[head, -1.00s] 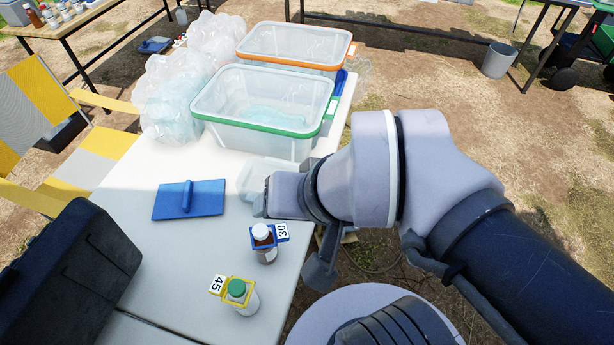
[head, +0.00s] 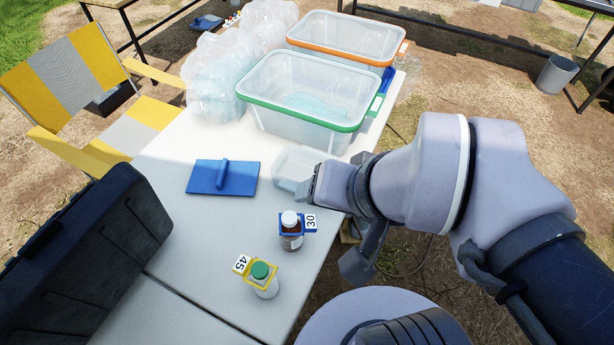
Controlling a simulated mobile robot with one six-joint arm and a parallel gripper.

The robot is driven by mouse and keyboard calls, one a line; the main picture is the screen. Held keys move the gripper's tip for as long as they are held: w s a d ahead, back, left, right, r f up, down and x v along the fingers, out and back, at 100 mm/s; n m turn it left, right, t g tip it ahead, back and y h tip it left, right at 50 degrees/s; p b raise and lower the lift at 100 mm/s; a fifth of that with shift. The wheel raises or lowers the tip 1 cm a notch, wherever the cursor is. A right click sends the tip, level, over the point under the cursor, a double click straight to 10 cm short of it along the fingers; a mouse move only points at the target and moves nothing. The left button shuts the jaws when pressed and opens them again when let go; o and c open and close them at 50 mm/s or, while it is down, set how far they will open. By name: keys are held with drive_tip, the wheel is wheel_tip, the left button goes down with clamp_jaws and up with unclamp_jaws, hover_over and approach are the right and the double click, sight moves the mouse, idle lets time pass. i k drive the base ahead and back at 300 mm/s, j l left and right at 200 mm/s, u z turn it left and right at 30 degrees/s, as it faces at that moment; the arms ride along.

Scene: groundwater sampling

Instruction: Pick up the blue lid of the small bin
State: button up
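The blue lid (head: 237,179) lies flat on the white table, with a raised blue handle bar across its middle. The small clear bin (head: 293,166) stands just right of the lid, open at the top and partly hidden by my gripper. My gripper (head: 318,185) is at the bin's right front side, apart from the lid. Its fingers are mostly hidden behind its own body, so I cannot tell whether it is open or shut.
A green-rimmed bin (head: 257,100) and an orange-rimmed bin (head: 404,52) stand behind. Bagged clear items (head: 212,78) are at back left. A brown bottle tagged 30 (head: 291,238) and a green-capped bottle tagged 45 (head: 265,284) stand in front. A black case (head: 85,250) is at left.

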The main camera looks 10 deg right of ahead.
sight(224, 177)
drive_tip(key=i+l+u, duration=0.2)
drive_tip(key=i+l, duration=0.25)
drive_tip(key=i+l+u, duration=0.2)
drive_tip(key=i+l, duration=0.25)
drive_tip(key=l, duration=0.2)
